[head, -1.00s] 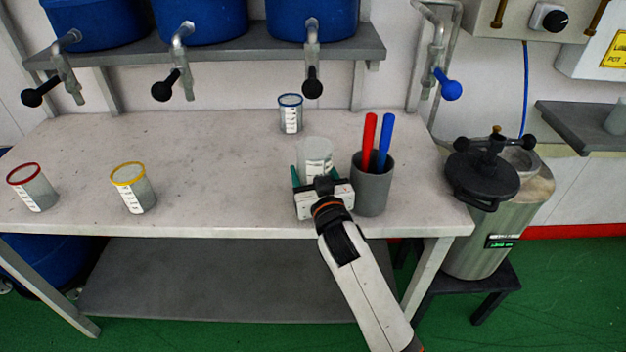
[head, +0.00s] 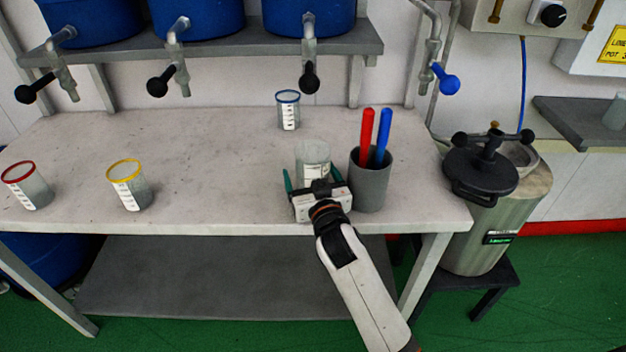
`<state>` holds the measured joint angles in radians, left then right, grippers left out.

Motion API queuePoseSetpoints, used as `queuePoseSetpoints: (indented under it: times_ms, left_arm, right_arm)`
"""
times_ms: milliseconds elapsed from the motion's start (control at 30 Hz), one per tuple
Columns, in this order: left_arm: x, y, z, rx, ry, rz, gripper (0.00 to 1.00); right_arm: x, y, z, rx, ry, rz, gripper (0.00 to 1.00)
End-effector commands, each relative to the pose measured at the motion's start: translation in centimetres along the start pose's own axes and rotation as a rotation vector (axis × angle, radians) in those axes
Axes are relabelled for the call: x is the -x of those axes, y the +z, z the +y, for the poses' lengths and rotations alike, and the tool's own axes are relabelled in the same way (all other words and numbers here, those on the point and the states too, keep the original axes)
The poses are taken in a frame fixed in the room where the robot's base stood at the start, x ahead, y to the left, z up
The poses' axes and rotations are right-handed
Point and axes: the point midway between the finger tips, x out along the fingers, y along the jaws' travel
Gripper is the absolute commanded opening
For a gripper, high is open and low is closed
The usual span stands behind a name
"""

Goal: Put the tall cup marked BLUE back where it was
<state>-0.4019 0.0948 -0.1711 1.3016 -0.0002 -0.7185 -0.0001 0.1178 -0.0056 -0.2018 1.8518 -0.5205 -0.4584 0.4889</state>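A clear cup with a blue rim (head: 288,112) stands upright at the back of the table, below the rightmost blue tank's tap. A clear, plain-rimmed cup (head: 313,152) with a white label stands near the front right. The writing on both labels is too small to read. My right gripper (head: 312,178) is at the near side of the plain-rimmed cup. Its green fingers are spread to the left and right of that cup, with a gap visible at the left. The gripper body hides the cup's base. My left gripper is not in view.
A grey holder (head: 371,188) with a red and a blue stick stands close to the right of my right gripper. A yellow-rimmed cup (head: 130,187) and a red-rimmed cup (head: 28,186) stand at the left. The table's middle (head: 220,160) is clear.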

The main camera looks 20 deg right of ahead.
Motion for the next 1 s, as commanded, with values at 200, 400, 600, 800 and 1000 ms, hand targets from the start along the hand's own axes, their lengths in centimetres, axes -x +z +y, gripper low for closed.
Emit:
queuePoseSetpoints:
  times_ms: [200,400,600,800,1000]
  left_arm:
    - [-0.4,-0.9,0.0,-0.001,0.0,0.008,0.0]
    - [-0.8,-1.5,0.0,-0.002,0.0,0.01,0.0]
    - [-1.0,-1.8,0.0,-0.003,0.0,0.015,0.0]
    - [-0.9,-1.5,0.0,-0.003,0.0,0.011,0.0]
    - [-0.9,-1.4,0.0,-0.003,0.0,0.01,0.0]
  right_arm:
    - [2.2,0.2,0.0,-0.002,0.001,0.001,0.85]
    - [6.7,0.2,0.0,-0.002,0.0,0.002,0.85]
    - [10.3,0.1,0.0,-0.002,0.0,0.002,0.85]
    - [11.9,0.2,0.0,-0.001,0.0,-0.001,0.85]
    - [12.0,0.2,0.0,0.0,0.0,-0.001,0.85]
